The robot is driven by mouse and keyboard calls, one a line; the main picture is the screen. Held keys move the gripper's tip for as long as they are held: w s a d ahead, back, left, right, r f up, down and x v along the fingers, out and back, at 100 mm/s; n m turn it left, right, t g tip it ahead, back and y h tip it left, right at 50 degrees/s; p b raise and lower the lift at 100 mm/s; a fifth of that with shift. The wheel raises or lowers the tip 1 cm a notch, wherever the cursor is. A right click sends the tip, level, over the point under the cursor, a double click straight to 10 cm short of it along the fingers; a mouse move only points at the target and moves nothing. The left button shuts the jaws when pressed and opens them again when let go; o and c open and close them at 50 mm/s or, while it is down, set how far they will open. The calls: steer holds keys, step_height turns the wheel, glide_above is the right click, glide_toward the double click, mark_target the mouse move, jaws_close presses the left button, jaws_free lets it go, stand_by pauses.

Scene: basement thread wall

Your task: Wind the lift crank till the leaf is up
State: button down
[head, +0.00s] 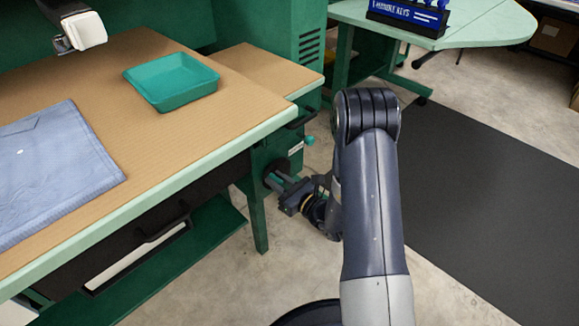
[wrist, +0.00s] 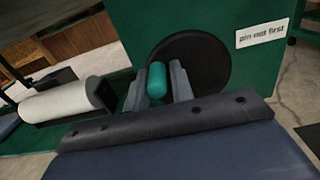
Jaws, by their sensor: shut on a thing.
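The lift crank's dark round disc (wrist: 190,55) sits on the green side panel of the bench in the wrist view. Its teal grip (wrist: 157,82) stands between my two grey fingers, which are shut on it. In the head view my gripper (head: 286,193) is low at the bench's right end, by the disc (head: 271,172); the grip itself is hidden there. A white label (wrist: 263,33) beside the disc reads "pin out first". A teal knob (head: 310,140) sits near that label in the head view. A tan-topped panel (head: 245,75) adjoins the bench's far right; I cannot tell whether it is the leaf.
The bench top (head: 140,125) holds a teal tray (head: 172,82) and folded blue cloth (head: 55,170). A black handle (head: 301,118) is at the bench corner. A pale green table (head: 480,25) stands behind. A dark mat (head: 470,190) covers open floor at right.

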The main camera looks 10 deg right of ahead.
mark_target(289, 165)
steer(key=w+d+r, duration=0.2)
steer(key=d, duration=0.1)
steer(key=shift+w+d+p, duration=0.2)
steer(key=shift+w+p, duration=0.1)
steer(key=shift+p, duration=0.1)
steer(key=w+d+f+b, duration=0.1)
steer(key=d+f+b, duration=0.1)
steer(key=f, duration=0.1)
steer(key=shift+w+d+b, duration=0.25)
steer(key=shift+w+b, duration=0.1)
steer(key=shift+b, duration=0.05)
